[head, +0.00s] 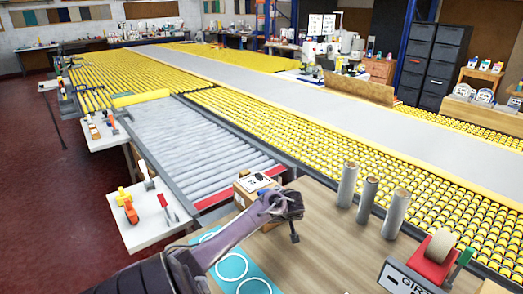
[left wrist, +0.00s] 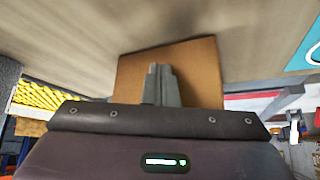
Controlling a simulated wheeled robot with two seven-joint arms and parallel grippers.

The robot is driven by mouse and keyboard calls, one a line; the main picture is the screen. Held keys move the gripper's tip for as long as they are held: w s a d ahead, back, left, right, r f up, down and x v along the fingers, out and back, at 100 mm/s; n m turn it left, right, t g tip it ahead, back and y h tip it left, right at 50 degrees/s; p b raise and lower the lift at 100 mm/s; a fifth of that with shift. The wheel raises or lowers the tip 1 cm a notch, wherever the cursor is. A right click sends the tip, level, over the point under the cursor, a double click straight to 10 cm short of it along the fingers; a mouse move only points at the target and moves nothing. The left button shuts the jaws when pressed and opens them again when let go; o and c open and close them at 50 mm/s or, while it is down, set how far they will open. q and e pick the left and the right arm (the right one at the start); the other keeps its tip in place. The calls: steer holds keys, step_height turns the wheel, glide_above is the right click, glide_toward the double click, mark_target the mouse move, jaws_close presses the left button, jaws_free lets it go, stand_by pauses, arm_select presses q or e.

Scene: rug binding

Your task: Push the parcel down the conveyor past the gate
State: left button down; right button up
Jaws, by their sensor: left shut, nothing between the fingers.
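The parcel, a brown cardboard box with a white label (head: 246,185), stands on the wooden table at the near end of the grey roller conveyor (head: 190,135). My left gripper (head: 294,234) is shut and empty, just right of the parcel in the head view; its forearm hides part of the box. In the left wrist view the shut fingers (left wrist: 162,86) are in front of the brown parcel face (left wrist: 197,65); whether they touch it is unclear. A yellow bar (head: 141,98), possibly the gate, crosses the conveyor's far end. My right gripper is out of view.
A red strip (head: 214,200) edges the conveyor's near end. Several grey rolls (head: 347,184) and a red tape dispenser (head: 434,258) stand on the table at right. A blue mat with white rings (head: 232,266) lies in front. A white side shelf (head: 146,228) holds small tools.

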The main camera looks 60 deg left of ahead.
arm_select(q)
steer(key=shift+a, duration=1.2)
steer(key=shift+a+b, duration=0.7)
steer(key=shift+a, duration=1.9)
steer(key=shift+d+p, duration=1.2)
steer(key=shift+d, duration=0.35)
step_height(320, 180, up, 9)
steer(key=p, duration=0.9)
